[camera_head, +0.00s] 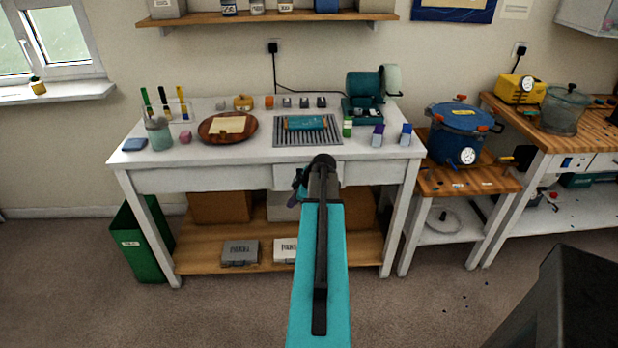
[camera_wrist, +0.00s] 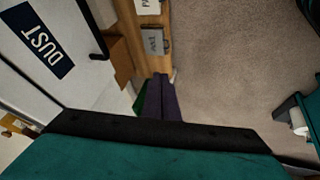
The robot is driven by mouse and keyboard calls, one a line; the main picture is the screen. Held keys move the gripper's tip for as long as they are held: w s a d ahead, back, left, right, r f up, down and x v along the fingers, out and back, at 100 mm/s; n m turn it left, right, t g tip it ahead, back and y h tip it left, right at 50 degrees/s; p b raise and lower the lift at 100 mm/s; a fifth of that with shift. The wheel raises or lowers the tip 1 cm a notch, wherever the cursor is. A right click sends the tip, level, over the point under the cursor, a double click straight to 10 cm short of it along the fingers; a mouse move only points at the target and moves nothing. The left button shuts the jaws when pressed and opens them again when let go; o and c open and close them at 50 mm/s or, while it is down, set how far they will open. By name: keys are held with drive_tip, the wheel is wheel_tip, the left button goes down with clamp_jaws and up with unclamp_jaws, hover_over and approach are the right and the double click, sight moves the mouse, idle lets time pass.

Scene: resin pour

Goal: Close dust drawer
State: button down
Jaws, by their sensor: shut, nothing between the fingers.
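The dust drawer (camera_head: 335,174) is a white front under the middle of the white workbench, partly hidden behind my arm in the head view. In the wrist view, its white front (camera_wrist: 88,82) carries a dark blue label reading DUST (camera_wrist: 38,42) and a black bar handle (camera_wrist: 99,48). How far out the drawer stands is hard to tell. My gripper (camera_head: 299,183) is just in front of the drawer, mostly hidden by my wrist. In the wrist view its purple fingers (camera_wrist: 161,100) are shut and empty, beside the drawer front and apart from the handle.
The workbench top (camera_head: 190,165) holds a wooden plate (camera_head: 228,138), a grille (camera_head: 308,141) and small items. A lower shelf (camera_head: 205,259) carries boxes. A green bin (camera_head: 141,243) stands left; a blue pot (camera_head: 463,118) stands right.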

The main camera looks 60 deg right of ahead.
drive_tip(key=s+d+r+n+t+h, duration=0.1)
drive_tip(key=s+d+r, duration=0.5)
drive_tip(key=d+r, duration=0.2)
drive_tip(key=shift+d+r+h+p, duration=0.25)
drive_tip(key=shift+d+h+p, duration=0.05)
drive_tip(key=shift+d, duration=0.3)
drive_tip(key=shift+f, duration=0.1)
drive_tip(key=w+d+f+p, duration=0.4)
drive_tip(key=w+f, duration=0.4)
drive_tip(key=shift+d+p, duration=0.4)
drive_tip(key=shift+w+d, duration=0.1)
